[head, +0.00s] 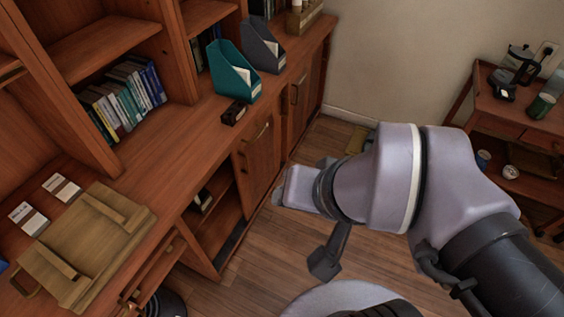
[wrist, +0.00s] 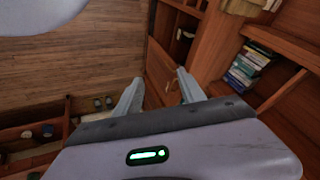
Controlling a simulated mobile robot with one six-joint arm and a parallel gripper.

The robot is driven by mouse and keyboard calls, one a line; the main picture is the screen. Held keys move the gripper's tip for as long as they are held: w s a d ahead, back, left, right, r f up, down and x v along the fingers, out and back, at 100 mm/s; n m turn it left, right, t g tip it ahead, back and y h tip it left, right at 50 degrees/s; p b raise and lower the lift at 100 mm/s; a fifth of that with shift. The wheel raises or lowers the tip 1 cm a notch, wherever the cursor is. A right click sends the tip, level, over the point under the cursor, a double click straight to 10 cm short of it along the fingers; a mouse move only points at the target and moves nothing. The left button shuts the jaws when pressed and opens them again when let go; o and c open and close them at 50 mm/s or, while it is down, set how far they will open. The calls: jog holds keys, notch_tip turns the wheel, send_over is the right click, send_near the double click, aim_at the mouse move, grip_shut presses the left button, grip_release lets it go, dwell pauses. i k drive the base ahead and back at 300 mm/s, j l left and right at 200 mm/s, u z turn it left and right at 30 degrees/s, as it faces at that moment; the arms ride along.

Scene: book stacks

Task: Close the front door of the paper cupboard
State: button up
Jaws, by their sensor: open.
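The wooden cabinet run (head: 182,195) stands along the left in the head view. It has an open, shelved compartment (head: 215,205) under the counter. Beside it is a wooden door panel (head: 259,168) with a dark handle near its top; it looks about in line with the front. Another door (head: 303,98) with a handle is farther along. I cannot tell which is the paper cupboard's door. My gripper (head: 322,212) is open and empty, out over the floor in front of the cabinet. In the wrist view its two fingers (wrist: 160,76) are spread, with cabinet fronts beyond.
On the counter are a teal file holder (head: 231,72), a grey one (head: 261,45) and a wooden tray (head: 125,208). A side table (head: 505,105) stands at the right. Wooden floor (head: 255,275) is bare before the cabinet.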

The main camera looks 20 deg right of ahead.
aim_at(256, 164)
jog(key=i+l+z, duration=0.25)
jog(key=i, duration=0.15)
jog(key=i+l+z, duration=0.2)
jog(key=i, duration=0.2)
jog(key=i+l+z, duration=0.1)
jog(key=i+z, duration=0.15)
jog(key=i, duration=0.15)
jog(key=i+j, duration=0.15)
jog(key=j, duration=0.15)
jog(key=i+j, duration=0.15)
jog(key=j, duration=0.15)
